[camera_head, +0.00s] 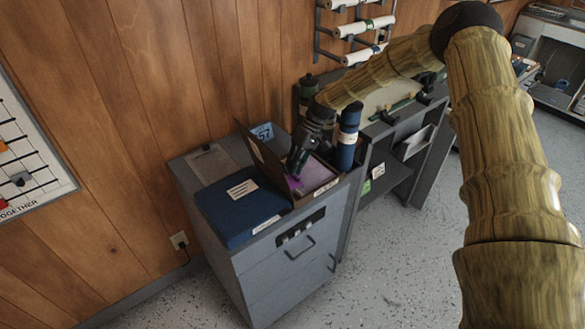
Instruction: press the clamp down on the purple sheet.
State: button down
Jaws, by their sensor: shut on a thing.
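The purple sheet (316,172) lies in an open box file on top of the grey cabinet, beside a blue binder. My gripper (293,179) reaches down into the box file over the sheet's left part. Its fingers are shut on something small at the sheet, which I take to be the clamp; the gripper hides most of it. I cannot tell whether the clamp touches the sheet. The box file's lid (262,155) stands raised at the left of my gripper.
The blue binder (238,205) fills the cabinet's front left. A clipboard (212,163) lies behind it. A dark blue cylinder (347,140) stands close to the right of my gripper, and a dark green one (307,92) stands behind. The grey cabinet (285,277) has drawers in front.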

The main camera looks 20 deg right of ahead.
jog(key=shift+w+d+f+y+b, duration=0.1)
jog(key=shift+d+f+y+b, duration=0.15)
jog(key=shift+y+b, duration=0.2)
dwell(0.3)
jog(key=c, duration=1.5)
grip_release()
jog(key=shift+r, duration=0.1)
jog(key=v, duration=1.1)
jog(key=shift+w+d+r, duration=0.25)
